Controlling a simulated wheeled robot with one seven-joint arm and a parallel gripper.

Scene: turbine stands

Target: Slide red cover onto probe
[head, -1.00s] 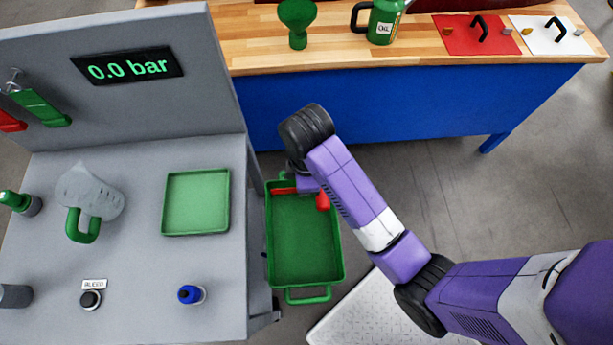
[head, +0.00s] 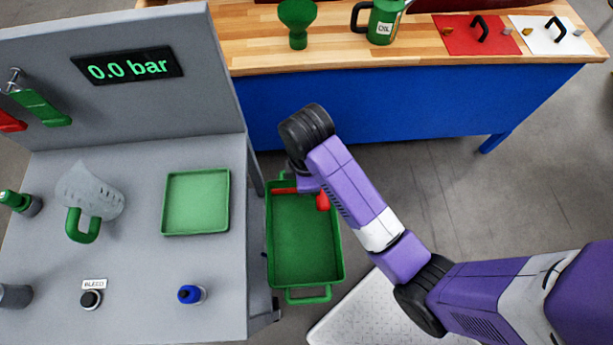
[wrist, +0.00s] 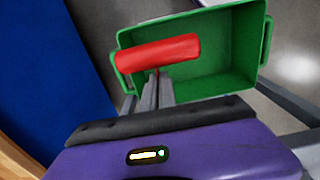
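The red cover (wrist: 158,52) is a red cylinder at the fingertips of my gripper (wrist: 157,82) in the wrist view. The grey fingers are close together, with a thin red part of the cover between them. In the head view red parts of the cover (head: 323,201) show on both sides of my wrist, over the far end of a green bin. My fingertips are hidden there. On the grey bench stand a grey cylinder (head: 15,296), a blue-capped fitting (head: 190,294) and a green-topped fitting (head: 19,202). I cannot tell which is the probe.
The green bin (head: 306,288) stands right of the bench (head: 140,260), below my gripper. A shallow green tray (head: 197,232) and a grey jug with a green handle (head: 84,225) are on the bench. A panel (head: 127,65) reads 0.0 bar. A blue workbench (head: 400,105) stands behind.

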